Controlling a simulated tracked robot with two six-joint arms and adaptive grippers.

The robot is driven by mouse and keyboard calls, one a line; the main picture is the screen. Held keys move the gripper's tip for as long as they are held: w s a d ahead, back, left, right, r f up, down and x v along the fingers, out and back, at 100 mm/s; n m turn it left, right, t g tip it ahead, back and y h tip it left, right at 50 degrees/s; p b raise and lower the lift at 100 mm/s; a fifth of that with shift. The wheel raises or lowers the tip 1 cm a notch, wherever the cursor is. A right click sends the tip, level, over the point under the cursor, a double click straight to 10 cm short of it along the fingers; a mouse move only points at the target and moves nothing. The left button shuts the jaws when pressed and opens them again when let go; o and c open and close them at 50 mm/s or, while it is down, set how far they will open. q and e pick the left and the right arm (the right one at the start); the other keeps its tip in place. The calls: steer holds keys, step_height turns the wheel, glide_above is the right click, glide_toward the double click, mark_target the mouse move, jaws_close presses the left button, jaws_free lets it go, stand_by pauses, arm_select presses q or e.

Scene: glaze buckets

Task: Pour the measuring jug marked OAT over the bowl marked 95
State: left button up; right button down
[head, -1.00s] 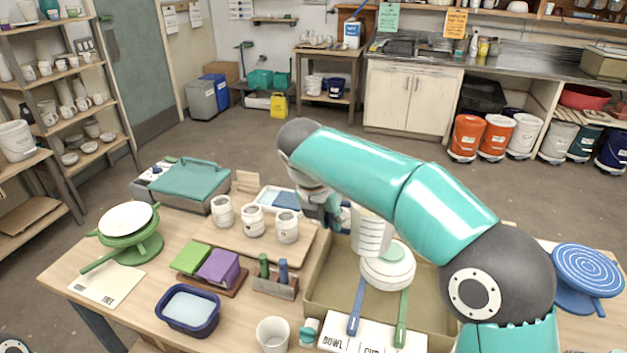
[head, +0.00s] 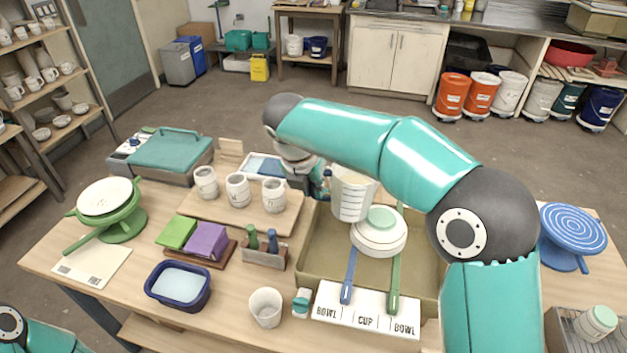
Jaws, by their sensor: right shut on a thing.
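A white measuring jug (head: 352,197) with dark graduation lines is held above the tan tray (head: 318,262). My right gripper (head: 325,184), partly hidden behind my arm, is shut on the jug at its left side. The jug looks about upright; I cannot read OAT on it. A white shallow bowl (head: 104,197) sits on a green stand at the left. A rounded white piece (head: 378,238) with a pale green top is in the tray, just below and right of the jug. No 95 is readable on either. My left gripper is out of view.
White jars (head: 238,190) stand on a wooden board left of the jug. A blue tub (head: 178,285), a white cup (head: 265,308) and a BOWL CUP BOWL card (head: 366,312) are near the front. A blue turntable (head: 570,232) is at the right.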

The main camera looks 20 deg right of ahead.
step_height(320, 180, up, 2)
steer(key=shift+a+t+y, duration=0.1)
steer(key=shift+t+y, duration=0.2)
steer(key=shift+y, duration=0.3)
steer(key=shift+b, duration=0.65)
steer(key=y+b, duration=0.1)
steer(key=b, duration=0.2)
steer(key=t+y+b, duration=0.1)
steer(key=y+b, duration=0.1)
steer(key=b, duration=0.1)
steer(key=m+t+y+b, duration=0.1)
steer(key=b, duration=0.1)
steer(key=shift+w+a+f+b, duration=0.1)
steer(key=shift+f+b, duration=0.2)
steer(key=shift+b, duration=0.1)
steer(key=shift+f, duration=0.1)
